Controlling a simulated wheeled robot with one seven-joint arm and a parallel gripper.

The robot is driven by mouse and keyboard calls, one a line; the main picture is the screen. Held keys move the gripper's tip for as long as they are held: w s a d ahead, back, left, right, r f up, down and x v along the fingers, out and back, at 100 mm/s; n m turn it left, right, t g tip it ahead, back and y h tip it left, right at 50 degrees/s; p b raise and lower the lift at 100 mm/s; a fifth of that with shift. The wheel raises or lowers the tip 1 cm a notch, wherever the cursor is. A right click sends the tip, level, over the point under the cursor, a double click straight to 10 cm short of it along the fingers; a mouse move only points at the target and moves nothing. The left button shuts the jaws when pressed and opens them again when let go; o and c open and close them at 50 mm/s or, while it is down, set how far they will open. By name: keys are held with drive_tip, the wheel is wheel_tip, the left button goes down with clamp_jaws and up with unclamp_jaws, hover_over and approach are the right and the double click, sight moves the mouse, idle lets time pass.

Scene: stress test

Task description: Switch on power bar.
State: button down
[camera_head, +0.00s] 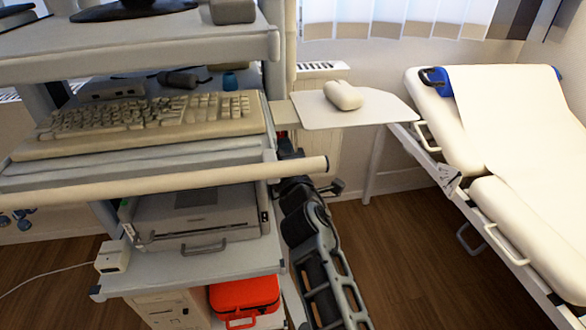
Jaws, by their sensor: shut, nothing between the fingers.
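A small white box (112,257) with a cable is fixed at the left side of the cart's lower shelf. It may be the power bar; no switch on it can be made out. My dark grey arm reaches up from the bottom middle along the cart's right side. My gripper (287,150) is at the arm's far end, beside the cart's right edge and behind the cream handle bar. It is shut and empty, small and partly hidden. It is far to the right of the white box.
The cart (150,32) holds a keyboard (150,118), a printer-like device (195,215) and a red case (245,295). Its cream handle bar (170,180) juts right. A side tray (375,107) holds a white mouse-like object (343,95). An examination bed (520,130) stands right; wooden floor (420,260) lies between.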

drive_tip(key=r+p+v, duration=0.1)
drive_tip(key=r+v, duration=0.1)
drive_tip(key=v, duration=0.6)
drive_tip(key=shift+s, duration=0.35)
drive_tip(key=shift+f, duration=0.1)
